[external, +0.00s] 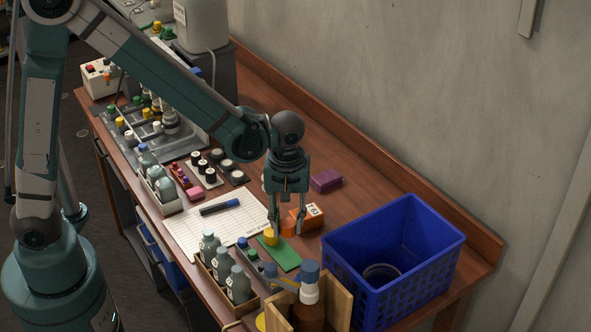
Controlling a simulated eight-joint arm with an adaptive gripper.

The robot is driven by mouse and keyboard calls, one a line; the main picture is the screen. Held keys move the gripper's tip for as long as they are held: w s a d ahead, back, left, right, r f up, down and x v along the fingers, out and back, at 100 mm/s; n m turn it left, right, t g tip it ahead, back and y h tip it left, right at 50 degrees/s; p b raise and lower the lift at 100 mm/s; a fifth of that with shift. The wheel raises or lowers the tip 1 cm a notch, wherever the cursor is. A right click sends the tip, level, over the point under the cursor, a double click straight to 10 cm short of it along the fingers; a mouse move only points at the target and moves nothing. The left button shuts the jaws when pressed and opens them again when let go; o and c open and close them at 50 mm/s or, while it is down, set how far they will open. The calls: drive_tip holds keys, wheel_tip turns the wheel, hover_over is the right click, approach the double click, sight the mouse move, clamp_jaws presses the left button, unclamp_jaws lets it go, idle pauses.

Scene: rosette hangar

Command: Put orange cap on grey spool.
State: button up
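My gripper (287,229) points down over the front middle of the table, with its fingers apart. A small orange piece, which looks like the orange cap (289,229), shows between the fingertips. I cannot tell whether the fingers touch it or whether it rests on the table. I cannot pick out the grey spool for certain. A dark grey ring-shaped thing (382,272) lies inside the blue crate (440,243), and small dark round pieces with greyish tops (226,164) stand further back on the left.
An orange box (311,214) stands just right of my gripper, and a green card (285,258) with a yellow piece (270,237) is at its left front. Bottles (238,284) crowd the front edge. A purple block (326,181) lies behind. The back right tabletop is clear.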

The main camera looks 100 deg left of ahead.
drive_tip(key=s+a+r+p, duration=0.1)
drive_tip(key=s+a, duration=0.3)
drive_tip(key=a, duration=0.5)
drive_tip(key=s+a+r+p, duration=0.1)
drive_tip(key=s+a, duration=0.3)
drive_tip(key=a, duration=0.6)
drive_tip(key=s+a+r+p, duration=0.2)
drive_tip(key=s+a, duration=0.1)
drive_tip(key=a, duration=0.7)
drive_tip(key=shift+s, duration=0.4)
drive_tip(key=shift+a, duration=0.1)
drive_tip(key=shift+f, duration=3.05)
drive_tip(key=shift+f, duration=0.15)
drive_tip(key=shift+f, duration=1.7)
drive_tip(key=shift+f, duration=0.2)
drive_tip(key=o, duration=0.6)
